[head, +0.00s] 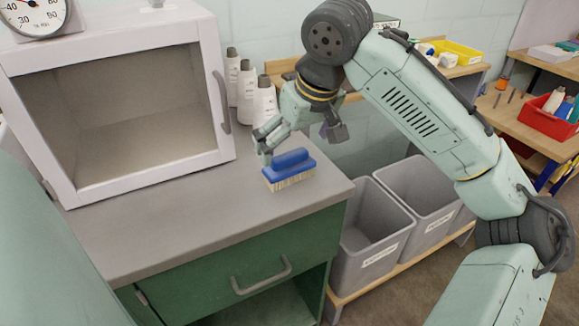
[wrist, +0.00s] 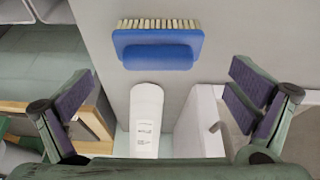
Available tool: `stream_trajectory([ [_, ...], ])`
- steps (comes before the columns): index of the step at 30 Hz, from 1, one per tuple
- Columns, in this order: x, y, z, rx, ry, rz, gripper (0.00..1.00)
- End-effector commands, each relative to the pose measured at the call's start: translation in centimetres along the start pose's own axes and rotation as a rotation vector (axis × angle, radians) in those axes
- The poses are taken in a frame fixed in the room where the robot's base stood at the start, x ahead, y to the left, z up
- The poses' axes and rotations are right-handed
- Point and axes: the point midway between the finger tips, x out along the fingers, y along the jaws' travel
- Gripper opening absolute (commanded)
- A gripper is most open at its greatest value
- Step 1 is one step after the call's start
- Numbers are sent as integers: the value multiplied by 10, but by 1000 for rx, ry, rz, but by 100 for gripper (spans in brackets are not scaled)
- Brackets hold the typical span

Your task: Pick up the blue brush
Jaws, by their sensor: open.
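The blue brush (head: 289,169) lies on the grey cabinet top, near its right end, with its pale bristles down and its blue handle up. In the wrist view the brush (wrist: 157,46) is at the top middle, beyond the fingertips. My gripper (head: 262,147) is just above and to the left of the brush in the head view. In the wrist view my gripper (wrist: 160,90) has its fingers spread wide with nothing between them. I cannot tell from the head view how large the gap to the brush is.
A white glass-fronted box (head: 125,95) stands on the cabinet top (head: 180,215) at left. White bottles (head: 265,103) stand behind the brush; one bottle (wrist: 146,118) shows in the wrist view. Grey bins (head: 368,240) stand at right. The front of the top is clear.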

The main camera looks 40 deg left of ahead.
Motion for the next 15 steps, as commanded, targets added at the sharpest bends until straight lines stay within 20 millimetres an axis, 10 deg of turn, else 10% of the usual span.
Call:
stream_trajectory([
  [15,54,2,-3,-1,1,-1,100],
])
